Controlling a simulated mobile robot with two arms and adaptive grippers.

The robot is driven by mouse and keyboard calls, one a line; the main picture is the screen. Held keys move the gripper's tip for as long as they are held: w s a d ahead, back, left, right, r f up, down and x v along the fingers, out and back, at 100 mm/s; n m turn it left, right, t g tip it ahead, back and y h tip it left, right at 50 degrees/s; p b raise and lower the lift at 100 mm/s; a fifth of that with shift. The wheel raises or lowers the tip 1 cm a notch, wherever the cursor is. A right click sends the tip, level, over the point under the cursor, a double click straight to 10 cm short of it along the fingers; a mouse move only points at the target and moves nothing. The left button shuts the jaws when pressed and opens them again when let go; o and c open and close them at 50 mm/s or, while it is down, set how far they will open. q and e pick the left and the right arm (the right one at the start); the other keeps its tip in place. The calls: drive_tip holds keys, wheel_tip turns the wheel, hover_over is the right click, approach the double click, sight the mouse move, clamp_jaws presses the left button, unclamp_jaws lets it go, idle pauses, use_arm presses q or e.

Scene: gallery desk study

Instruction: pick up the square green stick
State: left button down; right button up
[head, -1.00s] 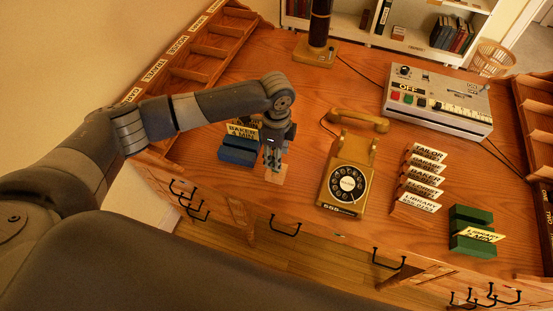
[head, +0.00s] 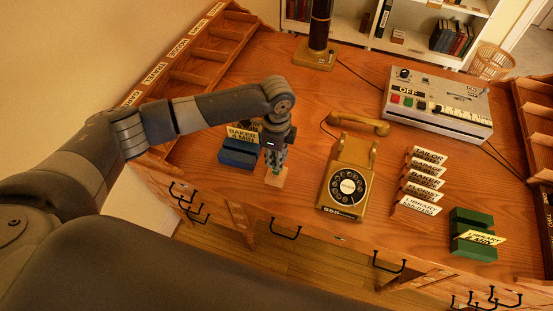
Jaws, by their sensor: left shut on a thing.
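My left gripper (head: 275,167) points down over a small light wooden block (head: 283,180) near the front edge of the desk, left of the phone. It is shut on the green stick (head: 277,171), of which only a small green bit shows between the fingertips. The fingers hide the rest, so its square shape cannot be made out. I cannot tell whether the stick still touches the block. My right gripper is not in view.
A blue card holder (head: 237,155) stands just left of the gripper. A tan dial phone (head: 346,185) stands to the right, with card stands, a green holder (head: 470,220) and a grey switch box (head: 437,103) beyond. A lamp base (head: 316,55) stands at the back.

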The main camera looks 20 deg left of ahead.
use_arm(q)
drive_tip(key=r, duration=0.1)
drive_tip(key=r+b, duration=0.1)
drive_tip(key=d, duration=0.1)
drive_tip(key=shift+s+r, duration=0.4)
drive_tip(key=s+d+r+b, duration=0.1)
drive_tip(key=s+d+b, duration=0.2)
drive_tip(key=s+d, duration=0.7)
drive_tip(key=shift+s+r, duration=0.3)
drive_tip(key=shift+s, duration=0.15)
drive_tip(key=shift+a, duration=0.1)
